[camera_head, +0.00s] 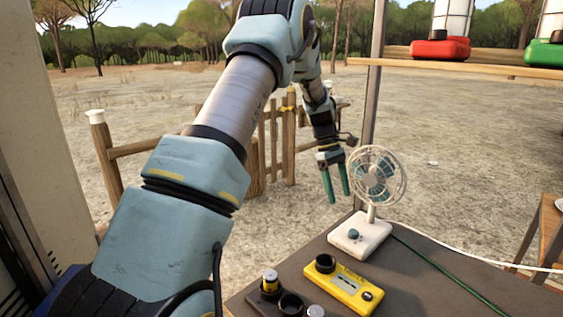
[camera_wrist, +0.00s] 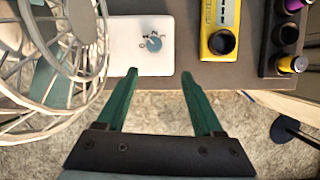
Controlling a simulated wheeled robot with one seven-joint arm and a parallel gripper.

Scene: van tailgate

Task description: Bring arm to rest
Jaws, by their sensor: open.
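My arm reaches up from the lower left in the head view and bends down at the far end. My gripper (camera_head: 340,200) hangs with its green fingers pointing down, just left of the white fan (camera_head: 360,236). The fingers are apart with nothing between them. In the wrist view my gripper (camera_wrist: 158,74) is open and empty, its tips close to the table edge and the fan's base (camera_wrist: 142,50). The fan's cage (camera_wrist: 45,70) fills the left side of that view. Whether the gripper touches the fan cannot be told.
A yellow device (camera_head: 345,290) and a dark holder (camera_head: 285,302) with round items are on the dark table (camera_head: 420,285). A green rod and a white cable run to the right. A shelf (camera_head: 450,64) with red and green lanterns is at the upper right. A post (camera_head: 373,90) stands behind.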

